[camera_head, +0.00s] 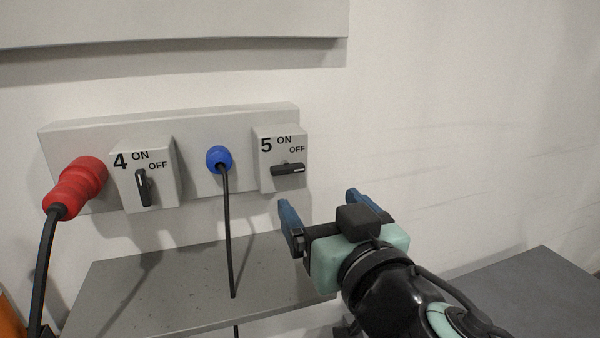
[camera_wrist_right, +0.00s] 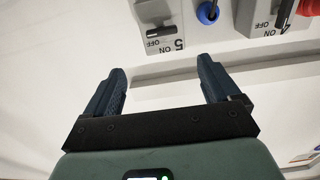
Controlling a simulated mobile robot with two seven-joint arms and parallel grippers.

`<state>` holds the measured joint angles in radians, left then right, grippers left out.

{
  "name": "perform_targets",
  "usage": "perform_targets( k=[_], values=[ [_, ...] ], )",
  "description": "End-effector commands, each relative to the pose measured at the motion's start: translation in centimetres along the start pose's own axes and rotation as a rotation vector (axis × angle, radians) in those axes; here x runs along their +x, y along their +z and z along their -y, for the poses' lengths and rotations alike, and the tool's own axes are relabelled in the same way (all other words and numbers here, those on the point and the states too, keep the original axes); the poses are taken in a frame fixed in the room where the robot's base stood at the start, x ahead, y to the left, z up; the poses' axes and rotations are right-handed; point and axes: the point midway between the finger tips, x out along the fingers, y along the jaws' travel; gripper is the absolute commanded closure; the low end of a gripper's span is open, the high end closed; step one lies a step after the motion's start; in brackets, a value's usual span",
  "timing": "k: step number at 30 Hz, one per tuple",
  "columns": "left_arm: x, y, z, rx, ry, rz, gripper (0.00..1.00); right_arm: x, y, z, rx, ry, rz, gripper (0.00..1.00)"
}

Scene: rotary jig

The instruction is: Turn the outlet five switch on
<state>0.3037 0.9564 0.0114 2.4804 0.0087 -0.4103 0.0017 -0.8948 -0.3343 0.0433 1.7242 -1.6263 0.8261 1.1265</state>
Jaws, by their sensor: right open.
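The outlet five switch (camera_head: 288,169) is a black knob on a grey box marked 5, ON and OFF, at the right end of the wall panel (camera_head: 200,122). Its handle lies roughly horizontal, its outer end on the OFF side. It also shows upside down at the top of the right wrist view (camera_wrist_right: 160,32). My right gripper (camera_head: 320,203) is open and empty, below and to the right of the switch and apart from it. Its two blue fingers also show in the right wrist view (camera_wrist_right: 160,82), pointing toward the panel. My left gripper is not in view.
The outlet four switch (camera_head: 143,188) has its handle upright. A red plug (camera_head: 78,187) and a blue plug (camera_head: 218,158) with black cables sit in the panel. A grey shelf (camera_head: 180,285) lies below. The wall to the right is clear.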

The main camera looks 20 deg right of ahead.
Motion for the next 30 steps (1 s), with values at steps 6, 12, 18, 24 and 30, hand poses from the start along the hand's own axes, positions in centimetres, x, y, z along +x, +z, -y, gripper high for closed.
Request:
perform_targets(
  k=[6,12,18,24,30],
  values=[
    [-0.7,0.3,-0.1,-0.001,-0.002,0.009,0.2,3.3,0.0,0.2,-0.005,0.0,0.005,0.11],
    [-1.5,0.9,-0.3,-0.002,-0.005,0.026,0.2,7.7,-0.1,0.2,-0.006,-0.001,0.005,0.11],
    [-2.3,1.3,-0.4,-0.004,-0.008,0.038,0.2,11.2,0.0,0.2,-0.006,-0.001,0.004,0.11],
    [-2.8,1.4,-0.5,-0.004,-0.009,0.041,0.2,12.9,0.1,0.2,-0.004,-0.002,0.003,0.11],
    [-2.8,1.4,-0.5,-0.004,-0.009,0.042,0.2,13.2,0.2,0.1,-0.004,-0.002,0.003,0.11]
  ],
)
